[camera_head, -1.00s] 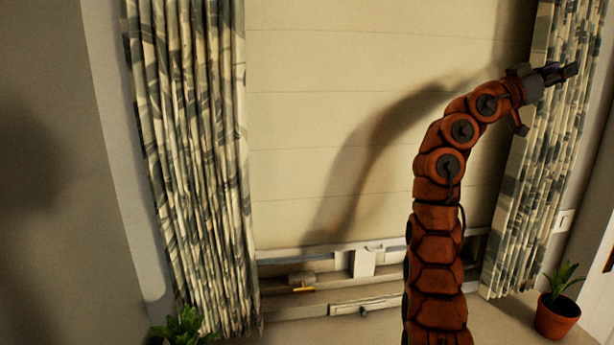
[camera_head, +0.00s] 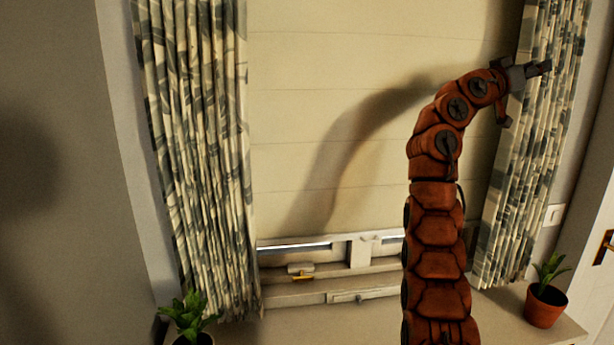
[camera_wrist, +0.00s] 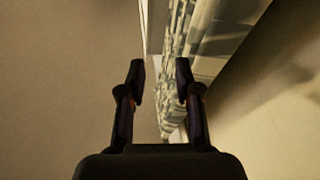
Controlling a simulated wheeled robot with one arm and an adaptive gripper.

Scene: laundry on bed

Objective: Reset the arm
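My arm (camera_head: 437,245) is orange-red and segmented. It rises in the right half of the head view and bends to the right at the top. My gripper (camera_head: 543,69) is at its end, in front of the right patterned curtain (camera_head: 545,130) in the picture. The wrist view shows my gripper (camera_wrist: 160,80) with its two dark fingers apart and nothing between them. The curtain (camera_wrist: 182,90) shows beyond the fingers there. I cannot tell how far the fingertips are from it.
A pale blind (camera_head: 330,60) covers the window between the right curtain and a left curtain (camera_head: 200,150). Potted plants stand on the sill at left (camera_head: 188,318) and right (camera_head: 546,300). A door handle (camera_head: 604,248) shows at the right edge.

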